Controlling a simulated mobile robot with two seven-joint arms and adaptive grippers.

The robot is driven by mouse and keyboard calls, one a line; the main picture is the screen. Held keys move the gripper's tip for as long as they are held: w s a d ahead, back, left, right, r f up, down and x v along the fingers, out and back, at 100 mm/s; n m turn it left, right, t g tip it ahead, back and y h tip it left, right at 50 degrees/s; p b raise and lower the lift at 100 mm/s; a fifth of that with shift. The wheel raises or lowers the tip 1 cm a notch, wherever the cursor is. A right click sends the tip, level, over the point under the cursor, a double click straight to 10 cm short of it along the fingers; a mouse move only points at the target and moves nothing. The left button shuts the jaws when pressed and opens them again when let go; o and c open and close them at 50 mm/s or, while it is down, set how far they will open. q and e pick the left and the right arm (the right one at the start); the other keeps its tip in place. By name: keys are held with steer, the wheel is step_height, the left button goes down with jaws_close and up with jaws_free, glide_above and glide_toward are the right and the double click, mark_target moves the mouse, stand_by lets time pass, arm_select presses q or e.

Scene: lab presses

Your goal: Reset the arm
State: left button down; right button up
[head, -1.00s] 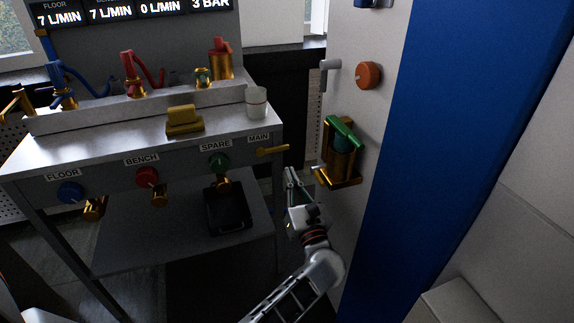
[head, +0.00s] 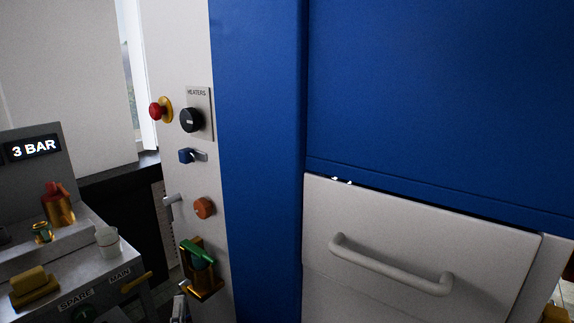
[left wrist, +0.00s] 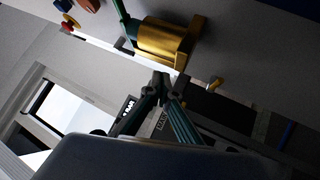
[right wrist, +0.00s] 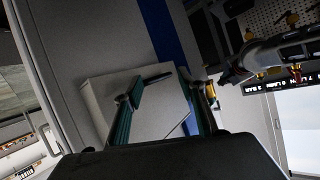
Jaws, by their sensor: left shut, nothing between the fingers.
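My left gripper (head: 180,308) shows at the bottom edge of the head view, just below and left of a brass fitting with a green lever (head: 197,253). In the left wrist view the fingers (left wrist: 163,80) are together and empty. The brass fitting (left wrist: 163,42) lies just beyond the fingertips there, and I cannot tell whether they touch it. My right gripper (right wrist: 163,82) shows only in the right wrist view. Its fingers stand apart with nothing between them, facing a pale box-like surface (right wrist: 115,100).
A tall blue and white press (head: 260,150) fills the middle and right, with a handled drawer front (head: 390,265). Its side panel carries a red button (head: 155,111), a black knob (head: 191,120) and an orange knob (head: 204,208). A bench with a cup (head: 107,241) stands at left.

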arm_select(q)
steer(key=s+d+m+g+h+p, duration=0.2)
steer(key=s+d+m+h+p, duration=0.35)
steer(key=s+m, duration=0.4)
steer(key=s+f+m+g+p, duration=0.3)
steer(key=s+m, duration=0.5)
steer(key=s, duration=0.5)
steer(key=s+f+m+g+h+p, duration=0.1)
steer(key=s+f+m+g+p, duration=0.3)
steer(key=s, duration=0.9)
step_height(320, 180, down, 3)
steer(key=m+g, duration=0.2)
steer(key=m, duration=0.2)
steer(key=shift+a+p, duration=0.15)
steer(key=shift+p, duration=0.15)
arm_select(e)
steer(key=s+d+n+g+h, duration=0.2)
steer(key=d, duration=0.6)
steer(key=shift+s+d+r, duration=0.3)
steer(key=shift+s+r, duration=0.1)
